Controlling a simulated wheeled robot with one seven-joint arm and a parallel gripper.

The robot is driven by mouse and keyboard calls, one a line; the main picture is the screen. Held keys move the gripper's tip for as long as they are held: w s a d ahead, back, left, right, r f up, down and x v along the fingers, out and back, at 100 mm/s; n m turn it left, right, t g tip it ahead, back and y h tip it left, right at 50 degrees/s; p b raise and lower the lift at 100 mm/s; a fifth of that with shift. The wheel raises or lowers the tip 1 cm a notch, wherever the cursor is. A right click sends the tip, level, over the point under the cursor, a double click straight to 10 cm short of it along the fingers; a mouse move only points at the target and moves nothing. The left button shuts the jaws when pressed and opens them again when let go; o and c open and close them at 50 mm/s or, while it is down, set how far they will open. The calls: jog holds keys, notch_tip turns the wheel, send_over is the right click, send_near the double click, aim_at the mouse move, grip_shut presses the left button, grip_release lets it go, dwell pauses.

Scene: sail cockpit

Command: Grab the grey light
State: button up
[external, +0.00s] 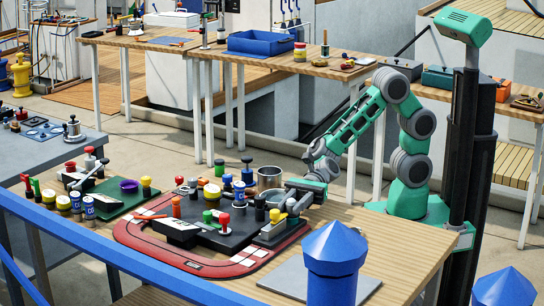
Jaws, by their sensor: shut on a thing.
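My gripper (289,197) reaches in from the right, low over the right end of the black panel (232,232) on the wooden table. It is shut on a small grey piece (292,204), which looks like the grey light. The fingers partly hide the piece, and I cannot tell whether it still touches what is below it. A grey block with a yellow-topped knob (275,216) is just in front of the gripper.
A grey metal cup (270,178) stands close behind the gripper. Red, green, blue and black knobs crowd the panel to the left, including a red knob (224,220). A red track-shaped mat (225,268) lies around the panel. A grey plate (290,278) lies in front.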

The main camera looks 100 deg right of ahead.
grip_shut()
jog(key=shift+r, duration=0.1)
dwell(0.3)
